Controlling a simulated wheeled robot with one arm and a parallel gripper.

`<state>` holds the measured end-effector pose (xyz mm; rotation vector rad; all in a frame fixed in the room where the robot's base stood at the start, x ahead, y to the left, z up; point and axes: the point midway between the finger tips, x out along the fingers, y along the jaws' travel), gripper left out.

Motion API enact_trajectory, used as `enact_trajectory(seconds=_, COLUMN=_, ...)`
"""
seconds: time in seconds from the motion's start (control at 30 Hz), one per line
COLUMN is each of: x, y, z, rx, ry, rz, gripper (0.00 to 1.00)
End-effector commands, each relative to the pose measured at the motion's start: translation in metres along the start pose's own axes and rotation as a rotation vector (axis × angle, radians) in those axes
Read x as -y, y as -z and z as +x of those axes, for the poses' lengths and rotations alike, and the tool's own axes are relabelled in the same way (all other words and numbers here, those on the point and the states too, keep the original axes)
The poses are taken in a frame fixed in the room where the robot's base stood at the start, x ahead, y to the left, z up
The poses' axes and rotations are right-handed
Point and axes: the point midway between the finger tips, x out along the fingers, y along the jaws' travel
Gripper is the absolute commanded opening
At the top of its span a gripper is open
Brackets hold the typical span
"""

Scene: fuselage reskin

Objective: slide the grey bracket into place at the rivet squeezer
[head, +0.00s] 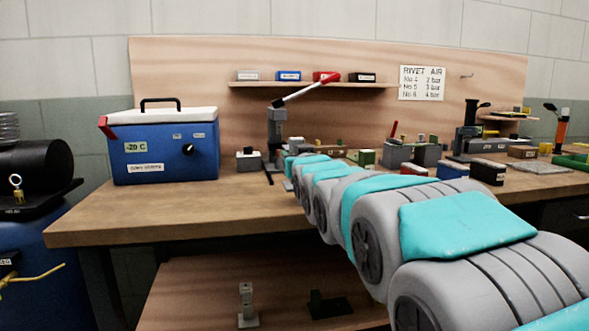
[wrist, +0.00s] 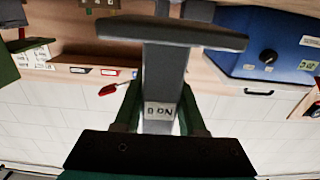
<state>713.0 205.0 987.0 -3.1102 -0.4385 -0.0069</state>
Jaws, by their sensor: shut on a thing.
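In the wrist view, which appears upside down, my gripper (wrist: 160,103) has its two green fingers on either side of the labelled stem of the grey bracket (wrist: 166,70). The bracket's wide dark crossbar (wrist: 175,33) lies beyond the fingertips. In the head view the rivet squeezer (head: 276,128) appears to be the grey upright tool with a red-tipped lever, on the bench right of the blue cooler. Its red lever handle (wrist: 108,90) seems to show in the wrist view. My own arm hides the gripper and bracket in the head view. I cannot tell whether bracket and squeezer touch.
The blue cooler (head: 165,146) stands at the bench's left, also in the wrist view (wrist: 268,45). A small grey block (head: 248,159) is between cooler and squeezer. Several tools and blocks crowd the bench to the right. A wall shelf (head: 310,85) holds small boxes. The bench (head: 190,208) is bare in front of the cooler.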

Motion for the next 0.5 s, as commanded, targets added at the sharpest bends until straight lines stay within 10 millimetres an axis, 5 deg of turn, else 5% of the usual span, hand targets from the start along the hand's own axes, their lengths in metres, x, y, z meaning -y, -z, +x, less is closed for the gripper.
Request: enact_trajectory(seconds=0.5, x=0.0, y=-0.035, z=0.0, rx=-0.001, ry=-0.001, rz=0.0, gripper=0.0)
